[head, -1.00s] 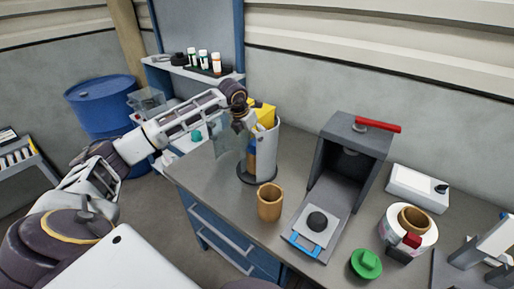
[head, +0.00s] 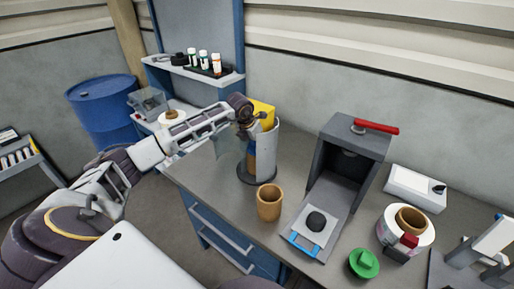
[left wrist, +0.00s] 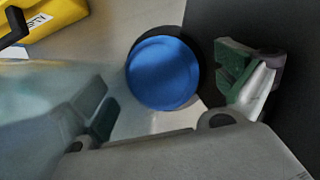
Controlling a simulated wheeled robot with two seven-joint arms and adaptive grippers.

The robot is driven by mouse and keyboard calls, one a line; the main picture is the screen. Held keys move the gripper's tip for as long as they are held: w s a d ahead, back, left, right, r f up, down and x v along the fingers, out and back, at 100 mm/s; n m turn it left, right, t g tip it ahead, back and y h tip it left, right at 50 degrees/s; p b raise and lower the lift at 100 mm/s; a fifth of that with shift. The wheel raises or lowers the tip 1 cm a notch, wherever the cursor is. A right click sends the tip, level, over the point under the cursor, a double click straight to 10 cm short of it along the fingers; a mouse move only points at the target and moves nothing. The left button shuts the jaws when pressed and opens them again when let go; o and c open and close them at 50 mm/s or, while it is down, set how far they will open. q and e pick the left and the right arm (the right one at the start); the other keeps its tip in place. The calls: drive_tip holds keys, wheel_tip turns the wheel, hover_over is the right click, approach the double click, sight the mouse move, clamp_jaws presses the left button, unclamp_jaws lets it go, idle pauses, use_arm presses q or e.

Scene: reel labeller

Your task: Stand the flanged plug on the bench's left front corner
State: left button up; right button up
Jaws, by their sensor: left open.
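A green flanged piece (head: 364,263), which looks like the plug, rests on the bench at the front right, beside the grey labeller press. The bench's left front corner (head: 177,172) is bare. My left gripper (head: 240,137) is far from the green piece, pointing down at the pale upright holder (head: 266,152). In the left wrist view its open fingers (left wrist: 175,100) show on both sides, with a round blue top (left wrist: 163,72) beyond and between them. I cannot tell what that blue thing is. My right gripper is not in view.
A tan cup (head: 269,203) stands near the front edge. The grey press (head: 352,140) with a red handle is right of it. A white reel (head: 421,238) and a white box (head: 416,188) stand further right. A yellow box (head: 263,112) is behind the holder.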

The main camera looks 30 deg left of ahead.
use_arm(q)
drive_tip(key=shift+w+f, duration=0.1)
drive_tip(key=shift+f, duration=0.15)
